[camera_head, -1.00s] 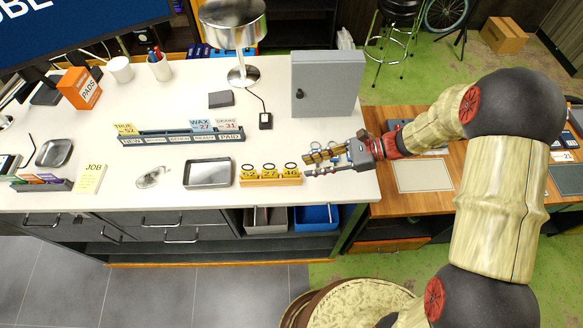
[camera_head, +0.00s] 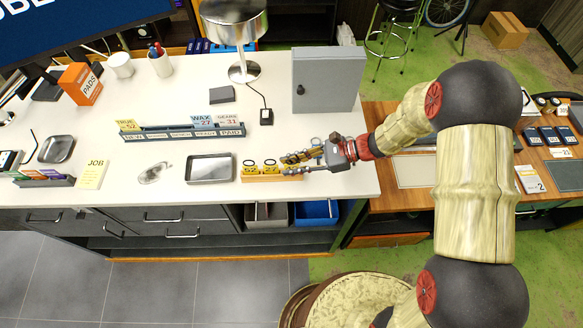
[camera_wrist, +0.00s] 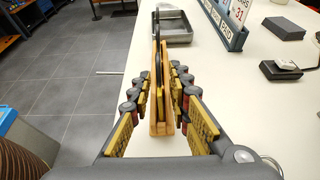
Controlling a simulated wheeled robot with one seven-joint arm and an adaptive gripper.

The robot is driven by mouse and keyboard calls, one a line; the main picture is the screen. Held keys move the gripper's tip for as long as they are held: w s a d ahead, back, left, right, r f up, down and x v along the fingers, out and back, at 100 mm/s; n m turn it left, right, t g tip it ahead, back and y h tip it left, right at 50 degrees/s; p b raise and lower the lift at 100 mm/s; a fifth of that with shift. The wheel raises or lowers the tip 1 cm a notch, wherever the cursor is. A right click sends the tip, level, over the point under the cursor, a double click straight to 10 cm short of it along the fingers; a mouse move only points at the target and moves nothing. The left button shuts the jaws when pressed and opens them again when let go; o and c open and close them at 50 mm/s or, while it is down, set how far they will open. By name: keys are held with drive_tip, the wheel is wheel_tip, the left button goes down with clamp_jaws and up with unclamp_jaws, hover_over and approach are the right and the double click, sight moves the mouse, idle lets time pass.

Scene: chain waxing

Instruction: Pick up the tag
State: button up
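Yellow tags with black rings stand in a row on a small wooden rack (camera_head: 262,179) at the front edge of the white counter. The left tag (camera_head: 249,169) and middle tag (camera_head: 270,169) show in the head view; the right-hand tag is mostly hidden by my gripper (camera_head: 298,162). My gripper is at the rack's right end. In the wrist view my gripper (camera_wrist: 157,83) is open, with one finger on each side of the rack (camera_wrist: 160,126) and the row of tags, seen edge-on. I cannot tell whether either finger touches a tag.
A metal tray (camera_head: 209,170) lies left of the rack. A grey label strip (camera_head: 182,134) with cards stands behind it. A grey box (camera_head: 326,80) stands at the back right, with a small black device (camera_head: 266,117) nearby. Open bins (camera_head: 316,212) sit below the counter edge.

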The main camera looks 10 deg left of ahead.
clamp_jaws()
drive_tip(key=shift+r, duration=0.15)
